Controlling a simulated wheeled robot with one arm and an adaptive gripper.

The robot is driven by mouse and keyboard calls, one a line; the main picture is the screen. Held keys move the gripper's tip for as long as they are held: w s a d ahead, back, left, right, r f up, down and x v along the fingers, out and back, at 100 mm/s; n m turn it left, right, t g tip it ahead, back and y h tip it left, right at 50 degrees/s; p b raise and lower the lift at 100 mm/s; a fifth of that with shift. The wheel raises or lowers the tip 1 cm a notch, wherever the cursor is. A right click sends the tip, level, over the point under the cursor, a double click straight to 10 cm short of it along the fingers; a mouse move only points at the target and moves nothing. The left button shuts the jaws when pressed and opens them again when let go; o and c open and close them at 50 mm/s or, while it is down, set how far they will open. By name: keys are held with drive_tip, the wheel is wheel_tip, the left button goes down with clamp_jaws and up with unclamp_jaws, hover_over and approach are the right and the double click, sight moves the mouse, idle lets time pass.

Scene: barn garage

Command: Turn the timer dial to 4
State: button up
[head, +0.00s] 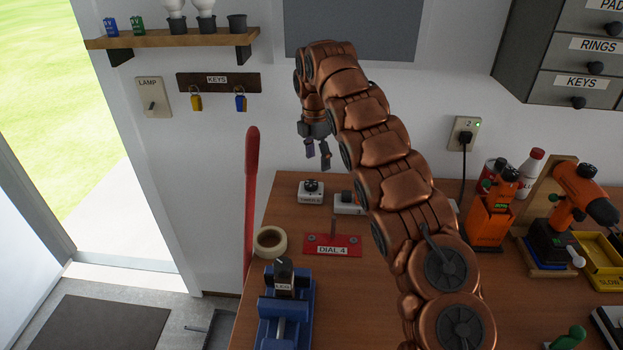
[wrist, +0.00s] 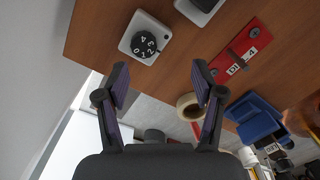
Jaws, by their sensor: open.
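The timer (head: 312,192) is a small white box with a round black dial on top, standing at the back left of the wooden bench. In the wrist view, the dial (wrist: 144,45) shows white numbers from 0 to 4 around its face. I cannot tell which number is set. My gripper (head: 318,160) hangs above the timer in the head view, fingers pointing down. In the wrist view, my gripper (wrist: 162,80) is open and empty, and the dial lies beyond the fingertips, apart from them.
A red plate (head: 347,240) labelled DIAL 4 lies in front of the timer. A second white box (head: 348,203) stands right of it. A tape roll (head: 270,241), a blue vise (head: 285,310) and a red upright handle (head: 252,190) are at the left. Orange drills (head: 583,190) stand at the right.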

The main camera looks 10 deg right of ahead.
sight(311, 183)
drive_tip(key=shift+w+a+f+n+y, duration=0.15)
drive_tip(key=shift+w+a+f+n, duration=0.2)
drive_tip(key=shift+w+n, duration=0.15)
drive_tip(key=shift+w+a+f+n+y, duration=0.2)
drive_tip(key=shift+w+f+n, duration=0.15)
drive_tip(key=shift+n, duration=0.25)
drive_tip(key=shift+w+a+f, duration=0.1)
drive_tip(key=shift+w+f, duration=0.05)
drive_tip(key=shift+f, duration=0.85)
drive_tip(key=shift+f+p, duration=1.2)
drive_tip(key=shift+f, duration=1.8)
drive_tip(key=shift+c, duration=0.3)
drive_tip(key=c, duration=1.1)
drive_tip(key=shift+f+b, duration=0.1)
drive_tip(key=shift+b, duration=0.25)
